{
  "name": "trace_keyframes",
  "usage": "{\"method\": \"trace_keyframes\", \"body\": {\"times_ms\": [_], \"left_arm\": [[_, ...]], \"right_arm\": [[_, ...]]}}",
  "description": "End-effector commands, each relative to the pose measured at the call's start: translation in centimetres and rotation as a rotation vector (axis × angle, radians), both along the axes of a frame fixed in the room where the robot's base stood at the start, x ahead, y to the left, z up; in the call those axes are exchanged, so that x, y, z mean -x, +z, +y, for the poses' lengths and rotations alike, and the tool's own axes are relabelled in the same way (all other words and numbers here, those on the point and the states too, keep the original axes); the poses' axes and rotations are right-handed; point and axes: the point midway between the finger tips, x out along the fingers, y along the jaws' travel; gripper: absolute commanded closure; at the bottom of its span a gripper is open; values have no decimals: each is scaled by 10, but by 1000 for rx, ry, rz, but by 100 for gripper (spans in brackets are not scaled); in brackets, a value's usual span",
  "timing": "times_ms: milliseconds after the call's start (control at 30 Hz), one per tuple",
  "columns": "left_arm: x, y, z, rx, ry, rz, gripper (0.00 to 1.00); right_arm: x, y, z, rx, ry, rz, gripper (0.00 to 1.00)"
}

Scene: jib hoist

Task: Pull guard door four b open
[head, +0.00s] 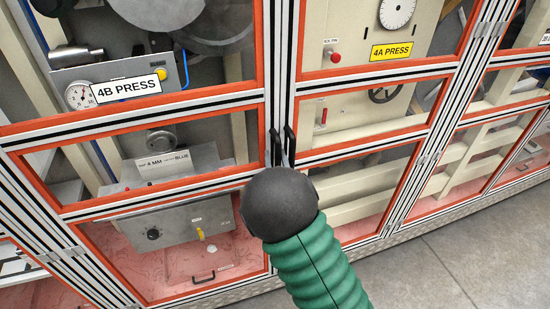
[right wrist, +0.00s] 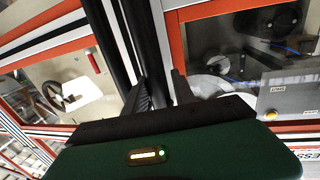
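Guard door four b, an orange-edged framed door (head: 150,103) with clear panes, stands at the left in the head view, in front of the 4B PRESS label (head: 125,90). It looks shut, in line with its neighbour. Its black upright handle (head: 276,148) is beside the neighbouring door's black handle (head: 290,143). My left gripper is out of view.
The 4A PRESS door's orange frame (head: 375,72) stands right of the handles. More framed guards continue to the far right. Clear grey floor (head: 440,255) lies at the lower right.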

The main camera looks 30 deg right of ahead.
Motion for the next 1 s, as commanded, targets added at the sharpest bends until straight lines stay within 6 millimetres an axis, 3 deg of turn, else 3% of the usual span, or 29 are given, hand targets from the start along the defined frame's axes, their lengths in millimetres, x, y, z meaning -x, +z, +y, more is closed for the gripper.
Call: {"method": "trace_keyframes", "body": {"times_ms": [167, 400, 1000], "left_arm": [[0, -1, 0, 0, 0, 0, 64], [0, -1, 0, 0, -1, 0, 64], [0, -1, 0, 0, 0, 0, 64]], "right_arm": [[0, -1, 0, -1, 4, 0, 72], [1, 0, 0, -1, 0, 0, 100], [1, -1, 1, -1, 3, 0, 100]]}}
